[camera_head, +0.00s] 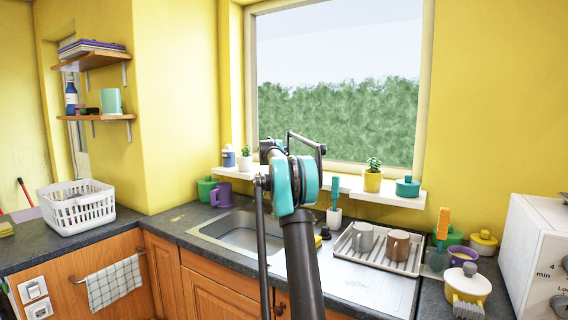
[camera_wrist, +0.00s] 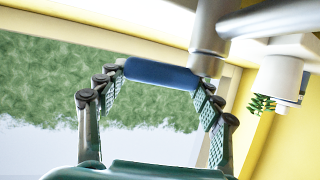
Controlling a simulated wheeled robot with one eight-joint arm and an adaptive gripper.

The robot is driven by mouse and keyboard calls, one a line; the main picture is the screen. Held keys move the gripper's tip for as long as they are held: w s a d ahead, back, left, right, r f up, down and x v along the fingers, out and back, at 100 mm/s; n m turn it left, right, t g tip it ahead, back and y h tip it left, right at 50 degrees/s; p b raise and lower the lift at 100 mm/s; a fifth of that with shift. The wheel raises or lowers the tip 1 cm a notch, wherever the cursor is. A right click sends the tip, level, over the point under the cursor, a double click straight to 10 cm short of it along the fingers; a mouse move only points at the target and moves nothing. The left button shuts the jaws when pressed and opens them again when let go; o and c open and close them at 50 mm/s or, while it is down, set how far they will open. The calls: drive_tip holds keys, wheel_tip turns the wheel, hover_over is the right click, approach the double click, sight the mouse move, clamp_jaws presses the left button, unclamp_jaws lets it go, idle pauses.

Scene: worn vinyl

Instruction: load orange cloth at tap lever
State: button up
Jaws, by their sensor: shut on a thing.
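My gripper (camera_head: 292,150) is raised over the sink, in front of the window. In the wrist view its two fingers (camera_wrist: 160,75) are closed onto the ends of a short blue bar. The blue bar (camera_wrist: 158,73) meets a grey metal post (camera_wrist: 207,40) at its right end and looks like the tap lever. In the head view my arm hides the tap and its lever. I see no orange cloth in either view. An upright orange item (camera_head: 443,222) stands at the right of the counter; it looks like a utensil.
The sink (camera_head: 215,228) lies behind my arm. A drying rack (camera_head: 350,262) with two mugs is right of it. The sill (camera_head: 345,190) holds potted plants. A white basket (camera_head: 75,212) stands left, and a checked towel (camera_head: 115,283) hangs below. A white appliance (camera_head: 535,250) is far right.

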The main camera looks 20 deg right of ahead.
idle(0.3)
drive_tip(key=o, duration=1.7)
drive_tip(key=v, duration=1.2)
